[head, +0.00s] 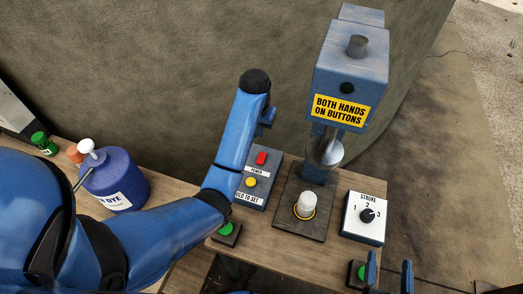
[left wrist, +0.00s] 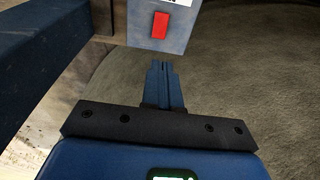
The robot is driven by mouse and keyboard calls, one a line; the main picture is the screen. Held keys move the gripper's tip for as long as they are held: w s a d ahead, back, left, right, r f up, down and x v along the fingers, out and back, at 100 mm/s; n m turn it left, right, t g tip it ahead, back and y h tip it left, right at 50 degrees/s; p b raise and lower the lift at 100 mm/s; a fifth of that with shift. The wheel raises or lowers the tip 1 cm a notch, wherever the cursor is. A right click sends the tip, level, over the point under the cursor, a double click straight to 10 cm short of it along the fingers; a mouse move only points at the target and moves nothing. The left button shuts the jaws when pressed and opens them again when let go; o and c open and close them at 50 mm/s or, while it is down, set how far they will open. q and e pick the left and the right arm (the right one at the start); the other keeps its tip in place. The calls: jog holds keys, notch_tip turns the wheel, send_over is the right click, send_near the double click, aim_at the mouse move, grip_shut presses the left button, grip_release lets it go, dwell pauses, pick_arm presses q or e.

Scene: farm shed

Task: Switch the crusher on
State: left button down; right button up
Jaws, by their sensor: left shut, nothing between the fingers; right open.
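The crusher (head: 350,75) is a blue press with a yellow "BOTH HANDS ON BUTTONS" sign and a dark round lamp. Left of its base stands the power box (head: 256,197) with a red switch (head: 262,158) under which "POWER" is printed, and a yellow button (head: 251,182). My left gripper (head: 266,122) is mostly hidden by my arm, beyond the red switch. In the left wrist view its fingers (left wrist: 163,70) are shut and empty, pointing towards the red switch (left wrist: 160,25), apparently apart from it. My right gripper (head: 389,270) is open and empty at the bottom right.
A white cap-like piece (head: 306,204) stands on the crusher's plate. A stroke box (head: 362,230) with a dial is to the right. Green buttons sit at the front left (head: 225,228) and front right (head: 361,272). A blue dye container (head: 118,180) stands at left.

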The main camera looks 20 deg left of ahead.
pick_arm(q)
jog(key=shift+f, duration=0.1)
send_near(262, 155)
jog(key=f, duration=0.5)
jog(key=shift+w+f, duration=0.1)
jog(key=shift+w, duration=0.25)
jog(key=shift+w+f, duration=0.15)
jog(key=shift+f, duration=0.65)
